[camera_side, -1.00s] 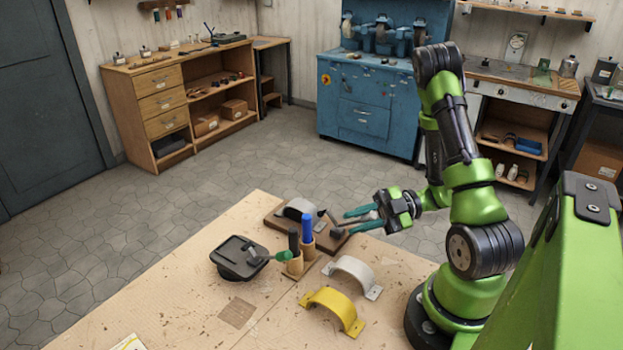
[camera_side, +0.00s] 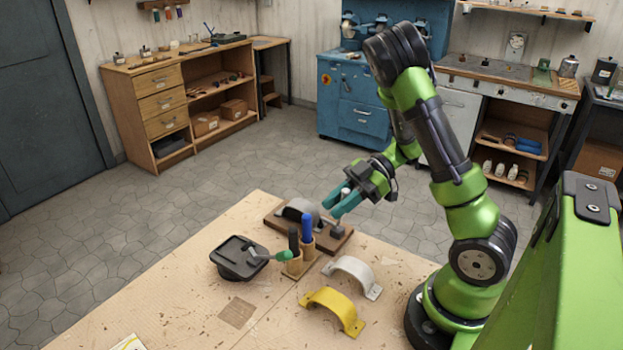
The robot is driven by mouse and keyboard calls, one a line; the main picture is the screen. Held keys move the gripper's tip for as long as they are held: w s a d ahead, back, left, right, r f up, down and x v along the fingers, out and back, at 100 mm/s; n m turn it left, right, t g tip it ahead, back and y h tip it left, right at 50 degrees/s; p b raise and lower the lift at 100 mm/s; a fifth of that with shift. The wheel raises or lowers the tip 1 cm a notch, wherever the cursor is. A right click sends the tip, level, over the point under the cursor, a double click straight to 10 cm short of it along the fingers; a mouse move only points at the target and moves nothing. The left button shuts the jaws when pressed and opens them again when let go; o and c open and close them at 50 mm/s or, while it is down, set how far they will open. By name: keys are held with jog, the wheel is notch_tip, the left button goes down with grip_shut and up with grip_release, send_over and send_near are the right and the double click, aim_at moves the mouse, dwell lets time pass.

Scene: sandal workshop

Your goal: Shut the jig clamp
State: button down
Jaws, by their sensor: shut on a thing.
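The jig is a dark brown board (camera_side: 275,221) at the far end of the table, with a grey arched piece (camera_side: 297,208) on it. The jig clamp (camera_side: 338,231) sits at the board's right end as a small grey block. My gripper (camera_side: 334,207) is just above the clamp, its teal fingers pointing down and left. The fingers are shut on what looks like the clamp's lever, whose pale tip (camera_side: 346,191) shows above them. The lever's lower part is mostly hidden by the fingers.
Blue and black upright handles (camera_side: 307,228) stand in a wooden holder close in front of the jig. White (camera_side: 354,270) and yellow (camera_side: 333,307) arches lie nearer. The table's near left is mostly clear.

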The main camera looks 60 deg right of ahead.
jog(key=shift+w+d, duration=0.1)
jog(key=shift+w, duration=0.1)
dwell(0.4)
jog(key=c, duration=1)
grip_release()
jog(key=v, duration=1.7)
jog(key=shift+w+r, duration=0.1)
jog(key=shift+r, duration=0.05)
